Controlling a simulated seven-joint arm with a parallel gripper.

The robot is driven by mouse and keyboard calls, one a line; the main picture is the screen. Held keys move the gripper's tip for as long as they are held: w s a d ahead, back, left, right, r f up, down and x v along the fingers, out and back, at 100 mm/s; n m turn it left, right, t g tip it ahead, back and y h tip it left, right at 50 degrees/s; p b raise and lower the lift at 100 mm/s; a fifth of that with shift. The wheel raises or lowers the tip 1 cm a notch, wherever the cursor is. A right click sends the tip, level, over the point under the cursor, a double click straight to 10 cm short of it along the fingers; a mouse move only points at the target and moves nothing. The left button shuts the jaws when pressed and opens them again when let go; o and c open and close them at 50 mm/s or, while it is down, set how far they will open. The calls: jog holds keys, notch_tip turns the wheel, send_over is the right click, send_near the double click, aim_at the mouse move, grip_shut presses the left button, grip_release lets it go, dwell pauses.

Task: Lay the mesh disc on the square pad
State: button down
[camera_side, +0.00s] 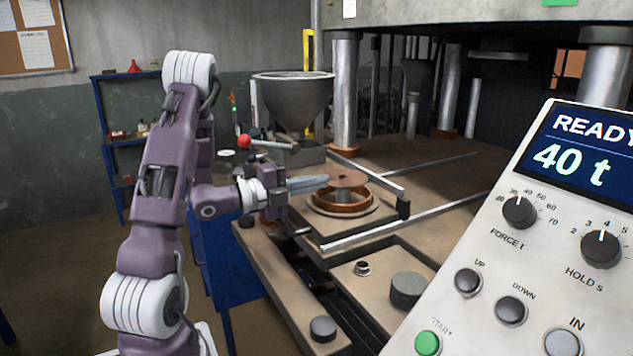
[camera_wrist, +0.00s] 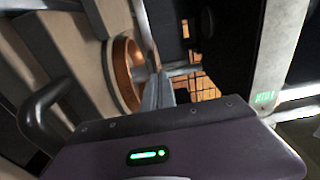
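My gripper (camera_side: 326,180) is at the centre in the side view, its fingers pointing right. A thin, flat, reddish-brown disc (camera_side: 349,178) with a small dark centre mark is at the fingertips, apparently gripped by its near edge. I take it as the mesh disc; its weave is too small to see. It appears level, above a copper-coloured ring (camera_side: 342,208). The fingers (camera_wrist: 157,92) look close together in the wrist view, with the ring (camera_wrist: 122,70) to their left. I cannot make out the disc there. I cannot identify the square pad.
The ring sits on a tan bed between metal rails (camera_side: 405,222). A grey hopper (camera_side: 292,102) stands behind my gripper, with a red-knobbed lever (camera_side: 245,141) nearby. Press columns (camera_side: 344,95) rise behind. A control panel (camera_side: 530,250) fills the right foreground.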

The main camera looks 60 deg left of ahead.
jog(key=shift+f, duration=0.2)
dwell(0.7)
jog(key=c, duration=1.8)
grip_release()
jog(key=shift+c, duration=0.2)
jog(key=shift+s, duration=0.15)
jog(key=shift+s+a, duration=0.1)
jog(key=shift+s, duration=1.5)
jog(key=o, duration=0.5)
jog(key=shift+o, duration=0.2)
